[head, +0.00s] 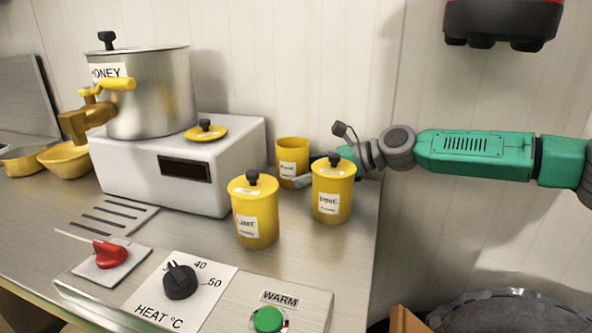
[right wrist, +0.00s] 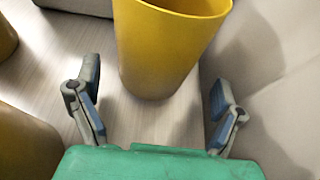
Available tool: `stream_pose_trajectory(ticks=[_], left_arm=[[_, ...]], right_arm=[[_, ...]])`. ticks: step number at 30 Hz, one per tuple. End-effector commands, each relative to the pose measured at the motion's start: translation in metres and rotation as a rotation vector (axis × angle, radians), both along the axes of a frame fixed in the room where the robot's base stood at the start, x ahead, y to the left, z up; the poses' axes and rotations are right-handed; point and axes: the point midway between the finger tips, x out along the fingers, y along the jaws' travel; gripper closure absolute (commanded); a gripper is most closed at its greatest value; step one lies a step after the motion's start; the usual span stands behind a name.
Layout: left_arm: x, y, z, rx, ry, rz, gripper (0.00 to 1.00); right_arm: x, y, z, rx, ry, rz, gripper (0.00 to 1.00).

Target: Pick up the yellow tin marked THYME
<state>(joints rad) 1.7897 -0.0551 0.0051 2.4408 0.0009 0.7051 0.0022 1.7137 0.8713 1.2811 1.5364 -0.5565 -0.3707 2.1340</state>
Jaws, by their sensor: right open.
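Three yellow tins stand on the steel worktop. The lidless tin (head: 292,158) is at the back; its label is too small to read. A lidded tin that seems to read LIME (head: 254,215) is in front, and a lidded tin reading PINE (head: 332,195) is at right. I cannot make out THYME on any label. My right gripper (head: 318,158) reaches in from the right behind the PINE tin, which partly hides it. In the right wrist view my open gripper (right wrist: 155,88) faces the lidless tin (right wrist: 168,50), which stands just ahead between the fingers. My left gripper is not in view.
A white heater (head: 135,180) carries a HONEY kettle (head: 160,95) with a brass tap and a loose yellow lid (head: 206,133). Yellow bowls (head: 66,158) stand at left. A heat dial (head: 180,281) and green WARM button (head: 268,319) are in front. The wall is close behind.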

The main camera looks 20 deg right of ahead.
Motion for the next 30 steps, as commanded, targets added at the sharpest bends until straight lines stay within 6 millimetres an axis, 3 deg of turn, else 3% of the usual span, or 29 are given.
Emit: stream_pose_trajectory(ticks=[6, 16, 17, 21, 23, 30], left_arm=[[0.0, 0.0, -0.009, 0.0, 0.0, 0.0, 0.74], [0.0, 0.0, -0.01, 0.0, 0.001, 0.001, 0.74], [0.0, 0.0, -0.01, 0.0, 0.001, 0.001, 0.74], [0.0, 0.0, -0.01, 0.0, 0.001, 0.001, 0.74], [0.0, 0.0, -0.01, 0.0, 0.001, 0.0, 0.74], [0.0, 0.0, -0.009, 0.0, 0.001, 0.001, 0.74]], right_arm=[[0.018, 0.032, -0.015, -0.004, 0.001, 0.003, 0.11], [0.023, 0.034, -0.017, 0.0, 0.0, 0.001, 0.11], [0.023, 0.034, -0.017, 0.0, 0.0, 0.001, 0.14], [0.023, 0.034, -0.017, 0.0, 0.0, 0.001, 0.64], [0.023, 0.034, -0.017, -0.001, 0.001, 0.001, 0.79], [0.023, 0.036, -0.015, -0.002, -0.001, 0.001, 0.8]])
